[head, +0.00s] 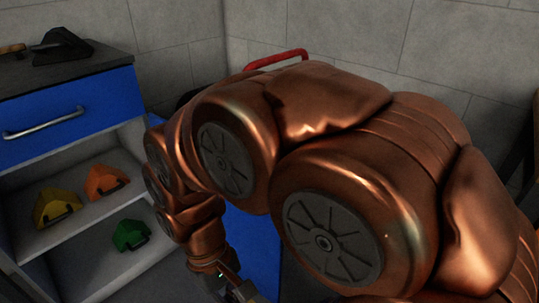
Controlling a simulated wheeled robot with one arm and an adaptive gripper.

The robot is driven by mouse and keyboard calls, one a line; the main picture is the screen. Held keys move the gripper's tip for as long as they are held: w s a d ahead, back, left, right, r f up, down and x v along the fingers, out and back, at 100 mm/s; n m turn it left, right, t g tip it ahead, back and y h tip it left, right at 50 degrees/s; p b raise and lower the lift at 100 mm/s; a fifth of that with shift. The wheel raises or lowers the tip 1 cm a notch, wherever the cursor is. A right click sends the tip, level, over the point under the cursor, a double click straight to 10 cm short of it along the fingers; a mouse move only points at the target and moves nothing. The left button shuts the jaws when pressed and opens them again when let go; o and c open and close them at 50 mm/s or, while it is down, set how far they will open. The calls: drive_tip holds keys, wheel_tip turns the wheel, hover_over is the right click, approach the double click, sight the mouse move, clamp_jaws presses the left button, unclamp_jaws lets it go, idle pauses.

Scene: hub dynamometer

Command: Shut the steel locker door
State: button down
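A steel locker (125,131) with a blue drawer front (70,115) stands at the left of the head view. Its compartment below the drawer is open, and its shelves show. A blue panel (262,250), which looks like the locker door swung open, stands right of the opening. My copper arm hides much of it. My gripper (238,291) is at the bottom edge, low in front of the panel and partly cut off. I cannot tell whether its fingers are open or whether it touches the panel.
A yellow item (55,207) and an orange item (103,182) sit on the upper shelf, a green one (130,234) below. A dark object (62,46) lies on the locker top. A red bar (276,59) shows behind my arm, near the grey wall (320,30).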

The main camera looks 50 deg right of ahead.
drive_tip(key=w+d+r+m+t+y+p, duration=0.1)
drive_tip(key=w+d+r+m+p, duration=0.3)
drive_tip(key=w+d+r, duration=0.4)
drive_tip(key=w+d+r+m+y+p, duration=0.2)
drive_tip(key=w+d+r+m+p, duration=0.25)
drive_tip(key=w, duration=0.55)
drive_tip(key=w+d+r+m+t+p, duration=0.1)
drive_tip(key=d+m+p, duration=0.15)
drive_tip(key=d, duration=0.45)
drive_tip(key=w+d+r+m+y+p, duration=0.1)
drive_tip(key=d+m+p, duration=0.15)
drive_tip(key=d, duration=0.55)
drive_tip(key=w+d+r+m+t+p, duration=0.1)
drive_tip(key=w+d+r+m, duration=0.15)
drive_tip(key=d, duration=0.45)
drive_tip(key=s+a+f+b, duration=0.1)
drive_tip(key=a+f, duration=0.6)
drive_tip(key=f, duration=0.3)
drive_tip(key=shift+s+a+b, duration=0.2)
drive_tip(key=shift+b, duration=0.15)
drive_tip(key=shift+m, duration=0.3)
